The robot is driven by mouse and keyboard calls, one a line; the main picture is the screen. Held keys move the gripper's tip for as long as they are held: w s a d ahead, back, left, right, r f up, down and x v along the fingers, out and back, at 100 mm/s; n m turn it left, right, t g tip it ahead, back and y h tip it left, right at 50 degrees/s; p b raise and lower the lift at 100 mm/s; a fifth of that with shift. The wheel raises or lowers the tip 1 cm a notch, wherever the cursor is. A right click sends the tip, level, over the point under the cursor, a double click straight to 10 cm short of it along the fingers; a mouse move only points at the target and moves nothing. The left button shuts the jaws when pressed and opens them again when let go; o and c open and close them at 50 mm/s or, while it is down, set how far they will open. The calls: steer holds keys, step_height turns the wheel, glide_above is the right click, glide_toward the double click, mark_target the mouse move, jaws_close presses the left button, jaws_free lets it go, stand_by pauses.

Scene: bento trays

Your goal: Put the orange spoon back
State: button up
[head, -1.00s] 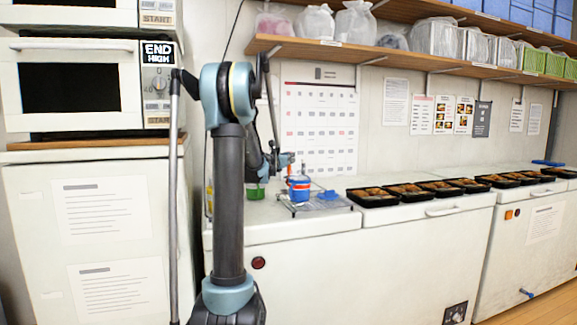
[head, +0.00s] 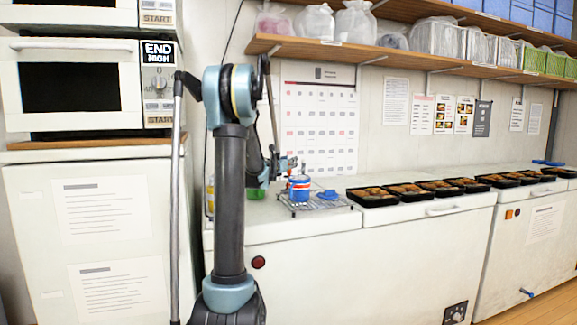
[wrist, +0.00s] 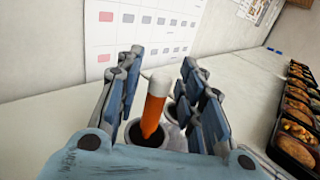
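The orange spoon (wrist: 153,110) has a pale tip on its handle. In the wrist view it stands slightly tilted, its lower end inside a dark-mouthed cup (wrist: 136,139). My gripper (wrist: 160,70) is open, its blue-padded fingers on both sides of the spoon with a gap on each side. In the head view my gripper (head: 289,164) is just above a blue, red and white can (head: 299,190) on a wire rack (head: 315,207). The spoon is too small to make out clearly there, and its bowl is hidden.
A small blue object (head: 327,195) lies on the rack, right of the can. A green container (head: 256,193) is partly behind my arm. A row of black bento trays (head: 372,201) lines the white freezer tops (head: 430,208) to the right. A shelf (head: 400,59) hangs above.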

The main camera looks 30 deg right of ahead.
steer(key=v, duration=1.2)
steer(key=shift+r, duration=0.1)
